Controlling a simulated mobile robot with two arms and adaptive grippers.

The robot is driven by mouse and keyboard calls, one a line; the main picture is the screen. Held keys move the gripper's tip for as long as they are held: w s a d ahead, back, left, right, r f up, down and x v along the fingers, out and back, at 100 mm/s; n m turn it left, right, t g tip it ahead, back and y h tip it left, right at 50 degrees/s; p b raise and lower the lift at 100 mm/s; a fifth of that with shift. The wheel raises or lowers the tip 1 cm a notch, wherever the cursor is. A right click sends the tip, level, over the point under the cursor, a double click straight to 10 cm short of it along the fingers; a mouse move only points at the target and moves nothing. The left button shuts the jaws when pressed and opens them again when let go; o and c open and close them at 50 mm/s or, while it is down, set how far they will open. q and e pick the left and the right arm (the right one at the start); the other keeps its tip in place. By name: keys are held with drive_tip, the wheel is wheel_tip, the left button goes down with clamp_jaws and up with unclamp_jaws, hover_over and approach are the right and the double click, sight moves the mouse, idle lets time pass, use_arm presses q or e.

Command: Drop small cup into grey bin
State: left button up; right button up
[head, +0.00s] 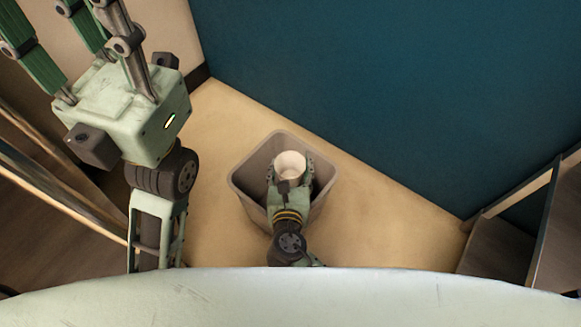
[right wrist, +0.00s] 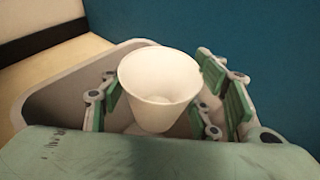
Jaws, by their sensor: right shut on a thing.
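The small cup (head: 290,164) is plain white and open at the top. In the head view it is held over the grey bin (head: 240,178), which stands on the floor near the blue wall. My right gripper (head: 290,170) is shut on the cup, over the bin's opening. In the right wrist view the cup (right wrist: 158,90) sits upright between the fingers of my right gripper (right wrist: 165,100), with the bin's rim (right wrist: 60,72) behind it. My left gripper (head: 70,45) is at the upper left of the head view, raised and apart from the bin; its fingertips are partly cut off.
The blue wall (head: 380,90) rises behind the bin. A wooden frame (head: 50,185) stands at the left, and a dark shelf-like unit (head: 510,240) at the right. The tan floor (head: 390,220) to the right of the bin is clear.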

drive_tip(key=o, duration=0.8)
drive_tip(key=v, duration=1.2)
